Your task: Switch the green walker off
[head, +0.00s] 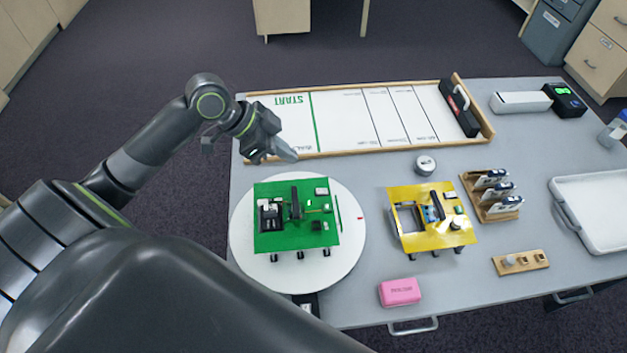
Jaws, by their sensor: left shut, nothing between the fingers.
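The green walker (278,240) is a flat green board on short dark legs. It stands on a round white turntable (345,262). Dark and white parts sit on its top; which one is the switch is too small to tell. My left gripper (290,155) is shut and empty. It is above the table's back left, beyond the walker and apart from it. My right gripper is not in view.
A yellow walker (460,236) stands to the right. A pink block (399,292) lies near the front edge. A wood-framed white track (350,110) marked START runs along the back. A wooden rack (482,206) and a white tray (600,200) are at the right.

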